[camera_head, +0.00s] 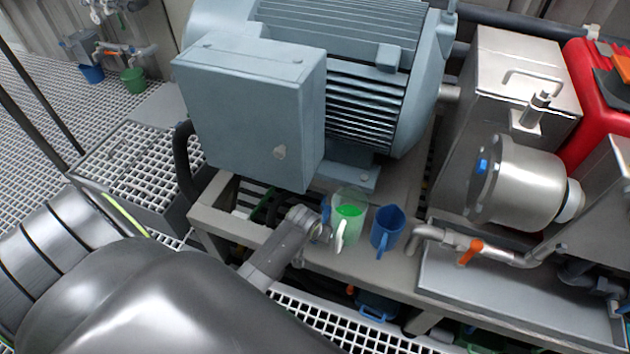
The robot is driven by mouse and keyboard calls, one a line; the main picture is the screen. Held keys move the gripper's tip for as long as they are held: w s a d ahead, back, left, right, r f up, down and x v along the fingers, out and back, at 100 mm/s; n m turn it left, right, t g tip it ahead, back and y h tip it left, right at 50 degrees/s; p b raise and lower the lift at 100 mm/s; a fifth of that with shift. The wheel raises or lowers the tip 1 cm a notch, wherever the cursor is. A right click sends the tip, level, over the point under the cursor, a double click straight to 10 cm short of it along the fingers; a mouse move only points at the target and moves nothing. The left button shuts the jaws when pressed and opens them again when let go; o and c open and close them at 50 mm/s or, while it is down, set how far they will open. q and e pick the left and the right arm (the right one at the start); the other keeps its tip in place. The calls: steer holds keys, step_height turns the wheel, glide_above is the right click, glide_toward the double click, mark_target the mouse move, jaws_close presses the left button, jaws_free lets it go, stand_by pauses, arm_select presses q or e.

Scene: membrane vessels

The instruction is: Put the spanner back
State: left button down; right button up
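I cannot make out a spanner for certain in this view. My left arm comes in from the lower left, and its large grey links fill that corner. What looks like my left gripper (300,230) shows beyond them, a grey bar reaching up to the front edge of the motor frame. Small metal parts at its end lie close to the left of a clear cup with green in it (348,214). I cannot tell whether the fingers are open, or whether they hold anything. My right gripper is not in view.
A blue mug (387,232) stands right of the clear cup. A big grey motor (250,110) rises behind. At right are a metal tray (455,282), an orange-handled valve (470,252), a steel vessel (520,180) and a red case (590,95). Grating lies at left.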

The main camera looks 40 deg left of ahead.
arm_select(q)
steer(key=shift+f, duration=0.25)
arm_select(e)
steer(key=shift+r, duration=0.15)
arm_select(q)
steer(key=shift+f, duration=0.15)
steer(key=c, duration=1.3)
jaws_free()
steer(key=shift+o, duration=0.2)
steer(key=p+v, duration=0.4)
steer(key=v, duration=0.8)
steer(key=shift+p, duration=0.35)
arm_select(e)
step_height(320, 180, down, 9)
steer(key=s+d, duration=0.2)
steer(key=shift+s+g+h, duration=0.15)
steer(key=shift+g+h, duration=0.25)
